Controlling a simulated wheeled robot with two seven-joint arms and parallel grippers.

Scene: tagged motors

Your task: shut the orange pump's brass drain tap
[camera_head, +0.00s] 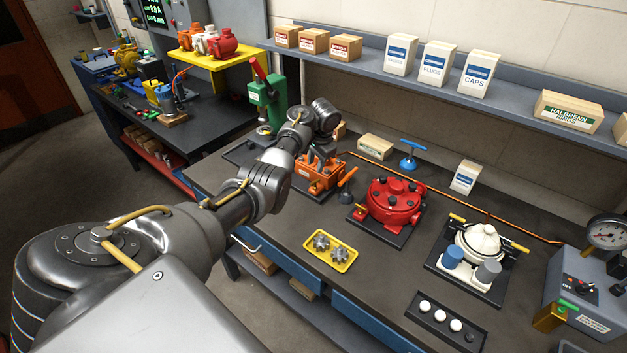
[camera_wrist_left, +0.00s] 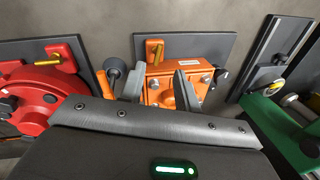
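The orange pump (camera_head: 318,178) stands on a dark plate on the bench. In the left wrist view the orange pump (camera_wrist_left: 165,84) is in the middle, partly hidden by my fingers. Its brass drain tap (camera_wrist_left: 154,50) shows at the top of the pump, with its handle pointing roughly up and down in that picture. I cannot make out the tap clearly in the head view. My left gripper (camera_wrist_left: 158,90) is open above the pump, fingers apart and nothing held between them. The tap lies beyond the fingertips, apparently untouched. My right gripper is not in view.
A red pump (camera_head: 392,203) stands right of the orange one. A green press (camera_head: 267,97) stands to the left. Bare bench lies around the tray.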

